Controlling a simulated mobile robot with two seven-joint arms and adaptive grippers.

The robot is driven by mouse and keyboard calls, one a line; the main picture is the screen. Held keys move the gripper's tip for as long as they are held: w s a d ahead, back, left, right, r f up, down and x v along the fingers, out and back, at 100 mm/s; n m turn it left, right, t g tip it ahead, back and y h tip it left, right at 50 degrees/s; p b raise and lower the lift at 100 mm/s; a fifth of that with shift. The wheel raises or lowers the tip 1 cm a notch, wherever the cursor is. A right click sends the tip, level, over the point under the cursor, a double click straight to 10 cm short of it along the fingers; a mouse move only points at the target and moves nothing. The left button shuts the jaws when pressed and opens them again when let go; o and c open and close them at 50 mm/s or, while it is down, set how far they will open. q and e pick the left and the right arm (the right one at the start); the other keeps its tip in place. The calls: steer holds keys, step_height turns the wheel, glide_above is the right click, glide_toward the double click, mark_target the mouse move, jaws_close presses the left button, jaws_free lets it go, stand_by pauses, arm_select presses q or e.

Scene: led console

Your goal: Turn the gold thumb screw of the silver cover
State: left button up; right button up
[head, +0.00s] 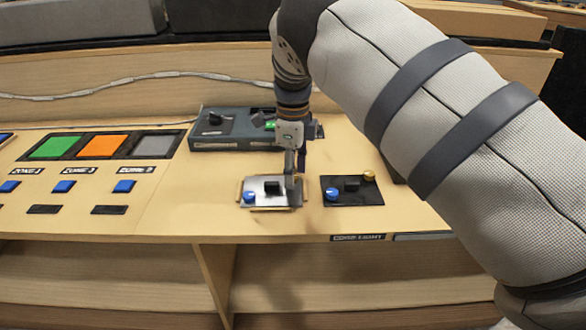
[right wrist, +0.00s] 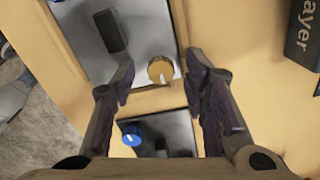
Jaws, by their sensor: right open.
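The silver cover (head: 262,204) lies flat on the desk. It bears a blue knob (head: 248,195) and a black block handle (head: 272,187). My right gripper (head: 293,183) points down over its right end and hides the gold thumb screw in the head view. In the right wrist view the silver cover (right wrist: 138,30) is at the top. Its gold thumb screw (right wrist: 160,70) appears between the open fingertips of my right gripper (right wrist: 162,72). I see no finger touching the screw, and cannot tell the height gap. My left gripper is not in view.
A black cover (head: 350,197) with its own blue knob (head: 332,194) and gold screw (head: 369,176) lies just right. A grey-blue box (head: 220,134) stands behind. Green and orange panels (head: 100,146) and several blue buttons (head: 63,187) are at left. The desk's front edge is close.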

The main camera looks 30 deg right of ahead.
jaws_close()
